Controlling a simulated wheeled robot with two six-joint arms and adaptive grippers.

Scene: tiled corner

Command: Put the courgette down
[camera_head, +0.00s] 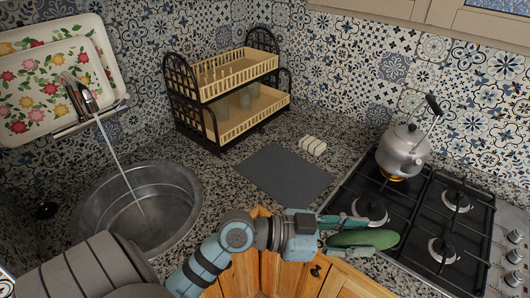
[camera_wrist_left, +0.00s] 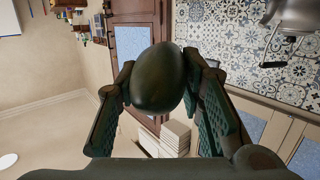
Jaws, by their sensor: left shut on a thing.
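The green courgette (camera_head: 378,239) is in the jaws of my left gripper (camera_head: 366,237), which comes in from the left at the bottom of the head view. The jaws are shut on it, one finger along each side. It looks held up in front of the hob's near left corner; its exact height I cannot tell. In the left wrist view the courgette (camera_wrist_left: 158,78) shows dark and end-on between the two fingers (camera_wrist_left: 160,95). My right gripper is not in view.
A grey mat (camera_head: 284,172) lies on the granite counter, with a small white block (camera_head: 313,145) behind it. The hob (camera_head: 420,215) with a kettle (camera_head: 403,151) over a lit burner is at right. A sink (camera_head: 140,212) and a two-tier rack (camera_head: 232,95) are at left.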

